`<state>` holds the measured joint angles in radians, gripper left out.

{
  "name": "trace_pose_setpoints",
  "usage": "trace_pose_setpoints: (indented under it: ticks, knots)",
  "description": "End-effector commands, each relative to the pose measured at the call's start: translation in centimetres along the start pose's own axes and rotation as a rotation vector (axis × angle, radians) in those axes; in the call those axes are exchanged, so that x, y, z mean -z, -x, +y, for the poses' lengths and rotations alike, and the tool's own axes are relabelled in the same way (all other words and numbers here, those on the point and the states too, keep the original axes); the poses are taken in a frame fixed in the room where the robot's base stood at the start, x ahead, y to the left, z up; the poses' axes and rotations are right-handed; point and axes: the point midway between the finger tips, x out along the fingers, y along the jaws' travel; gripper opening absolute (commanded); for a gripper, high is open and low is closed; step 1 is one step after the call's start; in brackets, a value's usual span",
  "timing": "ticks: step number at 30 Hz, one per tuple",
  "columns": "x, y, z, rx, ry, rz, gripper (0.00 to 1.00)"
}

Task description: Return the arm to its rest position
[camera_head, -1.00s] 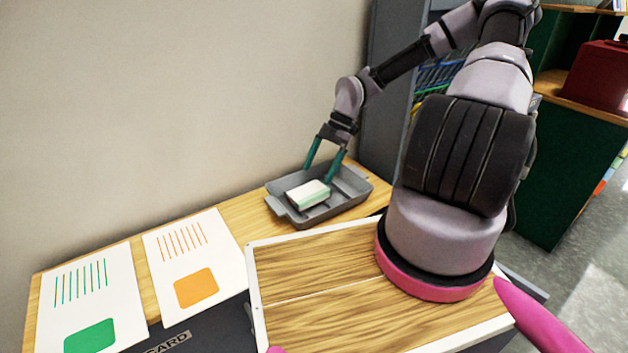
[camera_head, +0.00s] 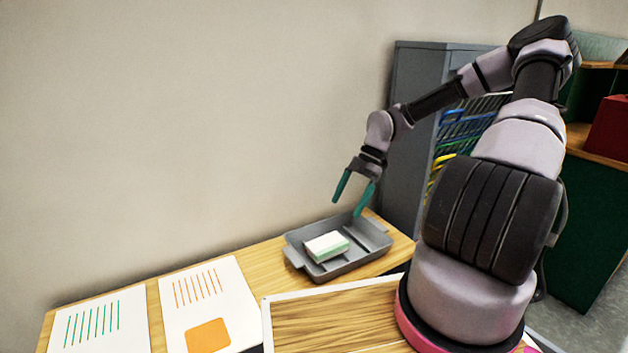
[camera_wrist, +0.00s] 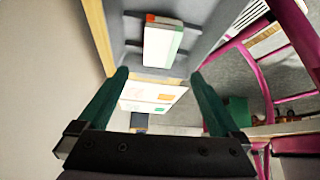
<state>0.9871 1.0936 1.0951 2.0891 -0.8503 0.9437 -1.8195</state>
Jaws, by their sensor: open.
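My gripper (camera_head: 353,195) is open and empty, with its two green fingers spread. It hangs in the air above the grey tray (camera_head: 374,246) and touches nothing. A white and pale green block (camera_head: 327,246) lies in the tray, clear of the fingers. In the wrist view the fingers of my gripper (camera_wrist: 160,92) are wide apart, and the block (camera_wrist: 160,45) shows beyond them in the tray. My arm is raised and bent, reaching to the left over the table.
The wooden table (camera_head: 260,264) carries a sheet with green marks (camera_head: 95,325) and a sheet with orange marks (camera_head: 200,285). A grey cabinet (camera_head: 411,120) stands behind my arm. A red box (camera_head: 608,135) sits on a green shelf unit at the right. A plain wall is at the left.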

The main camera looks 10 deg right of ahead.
Motion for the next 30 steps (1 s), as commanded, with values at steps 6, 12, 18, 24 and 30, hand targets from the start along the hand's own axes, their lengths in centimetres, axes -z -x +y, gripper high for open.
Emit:
trace_pose_setpoints:
  ticks: [6,12,18,24,30]
  knots:
    - [0.4,0.6,-1.2,0.055,-0.115,-0.080,1.00]
    - [1.5,3.1,-3.5,0.099,-0.402,-0.263,1.00]
    - [3.3,7.0,-5.1,0.027,-0.711,-0.440,1.00]
    - [6.4,11.5,-6.4,-0.152,-1.010,-0.553,1.00]
    - [10.5,15.9,-7.7,-0.404,-1.291,-0.559,1.00]
